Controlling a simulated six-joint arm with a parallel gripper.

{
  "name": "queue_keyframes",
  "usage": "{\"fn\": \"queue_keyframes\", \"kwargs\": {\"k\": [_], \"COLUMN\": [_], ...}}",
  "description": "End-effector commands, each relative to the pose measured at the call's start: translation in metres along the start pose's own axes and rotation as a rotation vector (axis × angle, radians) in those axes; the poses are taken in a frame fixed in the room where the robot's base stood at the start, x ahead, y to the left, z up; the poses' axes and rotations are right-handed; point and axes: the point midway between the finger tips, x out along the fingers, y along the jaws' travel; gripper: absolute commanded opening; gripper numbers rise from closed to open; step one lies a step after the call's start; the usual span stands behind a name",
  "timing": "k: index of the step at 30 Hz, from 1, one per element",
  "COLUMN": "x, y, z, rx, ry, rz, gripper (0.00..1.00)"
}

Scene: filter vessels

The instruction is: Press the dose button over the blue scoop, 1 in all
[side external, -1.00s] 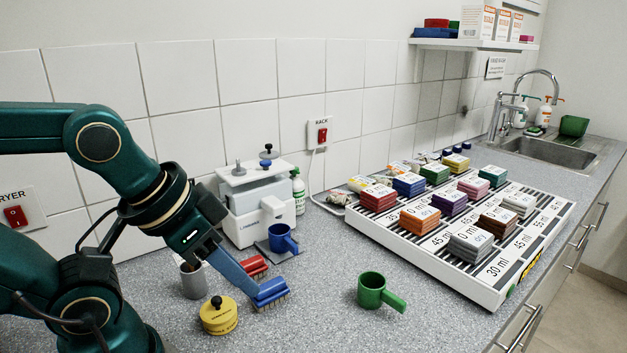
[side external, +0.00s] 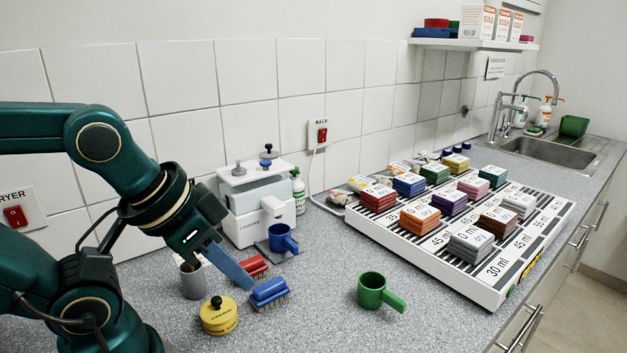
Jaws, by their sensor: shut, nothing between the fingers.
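A white dosing machine (side external: 248,212) stands against the tiled wall. On its top are a dark knob with a blue part below it (side external: 267,155) and a grey knob (side external: 239,169). Its white spout (side external: 272,207) points down at the front. The blue scoop (side external: 282,240) stands on the small grey plate in front, below the spout. My gripper (side external: 246,284) is low over the counter, in front of and left of the scoop. Its blue-grey fingers are together and empty, with their tips beside the left end of a blue brush (side external: 270,290).
A red brush (side external: 253,267), a yellow round weight with a black knob (side external: 218,316) and a grey cup (side external: 193,281) are near my gripper. A green scoop (side external: 374,290) stands to the right. A large white rack (side external: 420,249) with coloured blocks fills the right of the counter.

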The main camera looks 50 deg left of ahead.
Motion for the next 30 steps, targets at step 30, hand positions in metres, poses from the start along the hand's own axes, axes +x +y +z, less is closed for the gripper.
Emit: {"fn": "queue_keyframes", "kwargs": {"k": [30], "x": [-0.0042], "y": [0.0031], "z": [-0.0048], "rx": [-0.005], "ry": [0.010], "rz": [0.015], "gripper": [0.00]}}
